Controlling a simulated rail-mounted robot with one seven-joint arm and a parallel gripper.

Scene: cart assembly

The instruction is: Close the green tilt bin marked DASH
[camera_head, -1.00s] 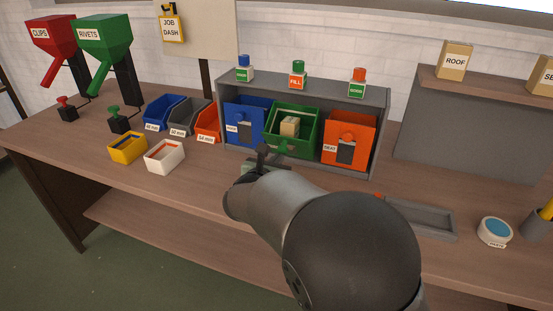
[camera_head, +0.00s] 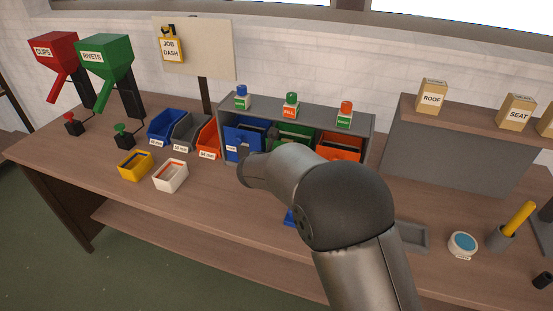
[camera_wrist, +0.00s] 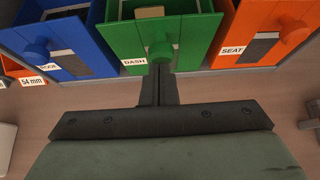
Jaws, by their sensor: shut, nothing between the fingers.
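The green tilt bin (camera_wrist: 155,38) marked DASH is in the top middle of the wrist view, tilted out, with its round knob and label facing me. A tan block (camera_wrist: 150,12) shows inside it. In the head view my arm hides most of the bin's front; part of the green bin (camera_head: 294,134) shows above the arm. My gripper (camera_wrist: 160,70) is shut and empty. Its fingertips are just below the green knob in the wrist view; I cannot tell whether they touch the bin.
The blue bin (camera_wrist: 65,40) is on the left and the orange SEAT bin (camera_wrist: 255,35) on the right, both close to the green one. Small bottles stand on the grey rack (camera_head: 320,112). A white tray (camera_head: 171,175) and a yellow tray (camera_head: 135,165) sit on the bench at left.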

